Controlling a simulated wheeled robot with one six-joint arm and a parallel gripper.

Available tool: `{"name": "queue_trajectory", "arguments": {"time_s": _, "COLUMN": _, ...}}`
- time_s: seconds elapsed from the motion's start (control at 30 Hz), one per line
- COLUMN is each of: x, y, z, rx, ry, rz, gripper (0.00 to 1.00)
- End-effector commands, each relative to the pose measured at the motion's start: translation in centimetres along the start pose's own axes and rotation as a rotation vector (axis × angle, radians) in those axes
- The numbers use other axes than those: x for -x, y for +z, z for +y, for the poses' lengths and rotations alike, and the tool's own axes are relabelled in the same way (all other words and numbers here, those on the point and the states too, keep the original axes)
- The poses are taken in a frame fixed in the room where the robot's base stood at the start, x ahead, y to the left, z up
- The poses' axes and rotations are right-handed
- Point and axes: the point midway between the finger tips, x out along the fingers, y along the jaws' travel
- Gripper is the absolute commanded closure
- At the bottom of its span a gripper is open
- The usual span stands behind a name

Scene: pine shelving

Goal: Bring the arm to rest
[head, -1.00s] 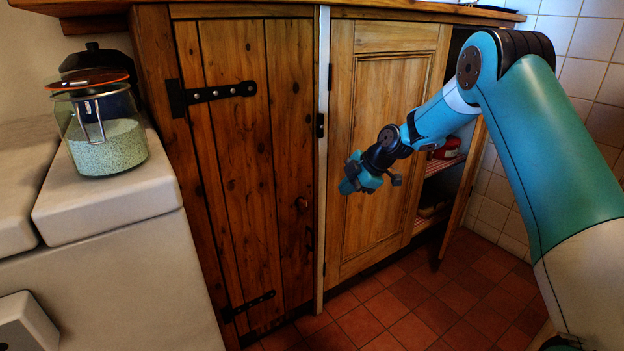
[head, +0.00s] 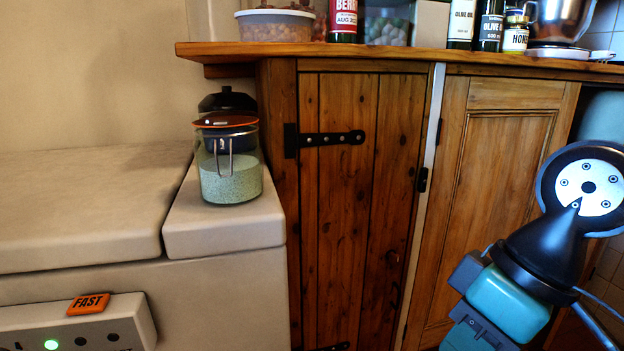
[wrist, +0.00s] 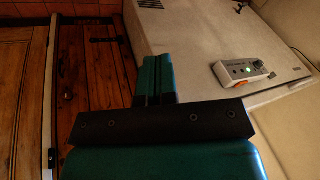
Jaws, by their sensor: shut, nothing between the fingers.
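My arm is folded in close at the right side of the head view, with its round black and white joint in front of the cupboard. My gripper (head: 468,338) hangs low at the bottom right of the head view, its tips cut off by the frame edge. In the wrist view my gripper (wrist: 157,65) shows its two teal fingers side by side, shut with nothing between them. It appears apart from the cupboard doors and the pale ledge.
A glass jar of pale green grains (head: 230,180) stands on the pale ledge (head: 225,235), left of the dark plank door (head: 345,200). A lighter panelled door (head: 490,190) is behind my arm. Bottles and jars line the wooden counter (head: 400,55). A control box (head: 80,325) sits lower left.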

Motion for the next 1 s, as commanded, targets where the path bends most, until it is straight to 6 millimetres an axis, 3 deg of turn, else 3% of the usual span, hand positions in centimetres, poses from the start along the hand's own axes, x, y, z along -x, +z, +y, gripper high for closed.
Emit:
{"name": "queue_trajectory", "arguments": {"time_s": 0.07, "x": -0.1, "y": 2.6, "z": -1.7, "rx": -0.059, "ry": 0.001, "rz": -0.022, "gripper": 1.00}}
{"name": "queue_trajectory", "arguments": {"time_s": 0.1, "x": 1.4, "y": 2.2, "z": -2.1, "rx": -0.071, "ry": 0.001, "rz": -0.024, "gripper": 1.00}}
{"name": "queue_trajectory", "arguments": {"time_s": 0.47, "x": 10.3, "y": -0.4, "z": -4.6, "rx": -0.069, "ry": 0.000, "rz": -0.023, "gripper": 1.00}}
{"name": "queue_trajectory", "arguments": {"time_s": 0.6, "x": 15.3, "y": -1.8, "z": -6.0, "rx": -0.068, "ry": 0.000, "rz": -0.023, "gripper": 1.00}}
{"name": "queue_trajectory", "arguments": {"time_s": 0.73, "x": 19.1, "y": -2.8, "z": -7.2, "rx": -0.068, "ry": 0.000, "rz": -0.023, "gripper": 1.00}}
{"name": "queue_trajectory", "arguments": {"time_s": 0.83, "x": 20.9, "y": -3.3, "z": -7.7, "rx": -0.068, "ry": 0.000, "rz": -0.023, "gripper": 1.00}}
{"name": "queue_trajectory", "arguments": {"time_s": 1.0, "x": 22.1, "y": -3.6, "z": -8.1, "rx": -0.068, "ry": 0.000, "rz": -0.023, "gripper": 1.00}}
